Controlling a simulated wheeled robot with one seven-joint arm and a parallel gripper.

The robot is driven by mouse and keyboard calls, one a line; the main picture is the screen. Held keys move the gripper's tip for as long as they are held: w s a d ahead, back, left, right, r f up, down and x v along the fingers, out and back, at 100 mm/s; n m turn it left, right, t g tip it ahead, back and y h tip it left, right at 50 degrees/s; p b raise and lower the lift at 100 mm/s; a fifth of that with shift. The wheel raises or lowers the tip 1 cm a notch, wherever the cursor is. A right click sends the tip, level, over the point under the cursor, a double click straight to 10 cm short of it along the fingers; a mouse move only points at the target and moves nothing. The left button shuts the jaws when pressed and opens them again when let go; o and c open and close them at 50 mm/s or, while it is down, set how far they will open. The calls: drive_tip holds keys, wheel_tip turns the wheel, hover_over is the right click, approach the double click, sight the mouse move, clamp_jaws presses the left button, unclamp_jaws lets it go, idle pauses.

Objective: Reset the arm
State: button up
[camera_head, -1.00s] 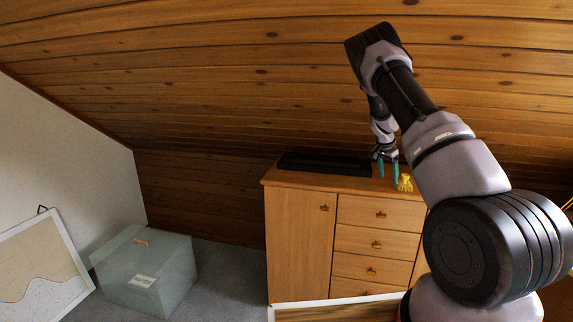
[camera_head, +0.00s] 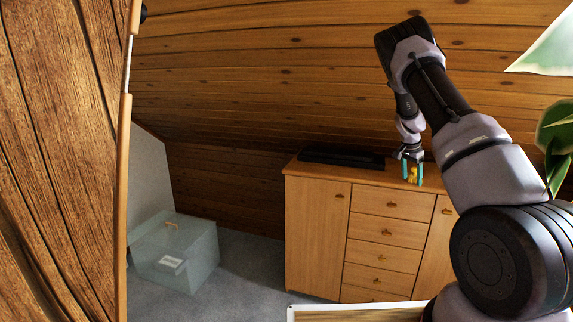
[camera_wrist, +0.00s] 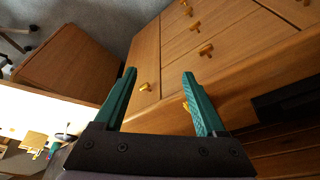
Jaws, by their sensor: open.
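My gripper (camera_head: 412,172) is open at the end of my arm, over the front right part of the wooden cabinet's top (camera_head: 345,174). Its two teal fingers point down in the head view. A small yellow object (camera_head: 413,175) shows between the fingers; I cannot tell whether it is between them or behind them. In the wrist view my gripper (camera_wrist: 160,74) has its fingers spread apart with nothing clamped. Cabinet drawers with gold knobs (camera_wrist: 205,50) fill the view beyond the fingers.
A black flat box (camera_head: 341,158) lies at the back of the cabinet top. A translucent box (camera_head: 175,252) stands on the grey floor, left. A large wooden panel (camera_head: 60,160) fills the left edge. Green leaves (camera_head: 556,140) show at the right. The sloped timber ceiling is close behind my arm.

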drive_tip(key=s+a+r+n+t+y, duration=0.1)
drive_tip(key=s+a+r, duration=0.35)
drive_tip(key=r, duration=0.45)
drive_tip(key=s+a+r+n+t+y, duration=0.1)
drive_tip(key=s+a+r+y, duration=0.1)
drive_tip(key=s+a+r, duration=0.35)
drive_tip(key=s+a+r+n+t+y, duration=0.1)
drive_tip(key=s+a+r, duration=0.2)
drive_tip(key=s+r, duration=0.55)
drive_tip(key=s+a+r+n, duration=0.2)
drive_tip(key=s+a+r, duration=0.1)
drive_tip(key=s, duration=0.5)
drive_tip(key=s+a+r+n+t, duration=0.1)
drive_tip(key=s+a+r, duration=0.2)
drive_tip(key=s, duration=0.5)
drive_tip(key=s+a+r+n+t+y, duration=0.1)
drive_tip(key=s+a+r+n, duration=0.1)
drive_tip(key=s, duration=0.6)
drive_tip(key=shift+a+r+n, duration=0.3)
drive_tip(key=shift+a+r, duration=0.4)
drive_tip(key=shift+a, duration=0.35)
